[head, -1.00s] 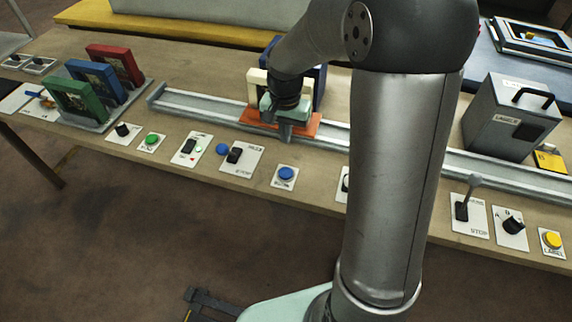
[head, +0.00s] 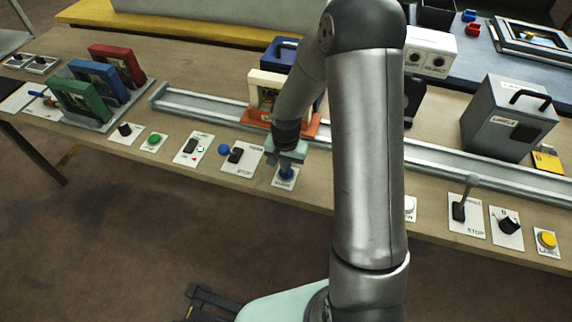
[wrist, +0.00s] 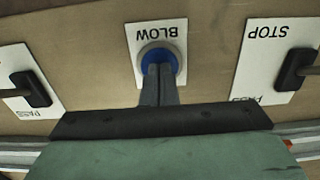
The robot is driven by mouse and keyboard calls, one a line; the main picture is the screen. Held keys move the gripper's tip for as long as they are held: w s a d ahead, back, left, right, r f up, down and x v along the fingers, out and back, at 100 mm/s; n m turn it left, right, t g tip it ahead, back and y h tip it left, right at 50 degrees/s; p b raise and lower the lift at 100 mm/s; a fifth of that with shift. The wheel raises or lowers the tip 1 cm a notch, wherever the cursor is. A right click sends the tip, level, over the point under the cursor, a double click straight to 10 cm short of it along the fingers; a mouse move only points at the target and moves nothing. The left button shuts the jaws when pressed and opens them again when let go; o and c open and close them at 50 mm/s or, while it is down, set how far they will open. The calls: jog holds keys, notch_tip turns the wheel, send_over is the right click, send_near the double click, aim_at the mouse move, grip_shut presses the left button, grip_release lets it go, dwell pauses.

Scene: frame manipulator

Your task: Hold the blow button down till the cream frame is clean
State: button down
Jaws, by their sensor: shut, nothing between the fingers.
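The blow button (wrist: 158,58) is a blue round button on a white plate marked BLOW in the wrist view. In the head view the blow button (head: 286,173) is partly covered by my gripper (head: 287,166). In the wrist view my gripper (wrist: 160,78) is shut and empty, its fingertips over the near side of the button. They appear to touch it; how far it is pressed I cannot tell. The cream frame (head: 262,84) stands upright on an orange carriage (head: 256,115) on the rail, partly hidden by my arm. Its cleanliness cannot be made out.
A switch plate marked STOP (wrist: 262,85) lies to one side of the button in the wrist view, another switch (wrist: 30,88) to the other. The metal rail (head: 200,104) runs behind the buttons. Green, blue and red frames (head: 120,65) stand in a rack at left.

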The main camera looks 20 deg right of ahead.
jog(key=shift+s+f+b, duration=0.1)
jog(key=shift+f+b, duration=0.8)
jog(key=shift+b, duration=0.25)
jog(key=shift+s+f, duration=0.25)
dwell(1.9)
notch_tip(320, 180, up, 15)
jog(key=p, duration=0.1)
jog(key=shift+w, duration=0.35)
dwell(0.5)
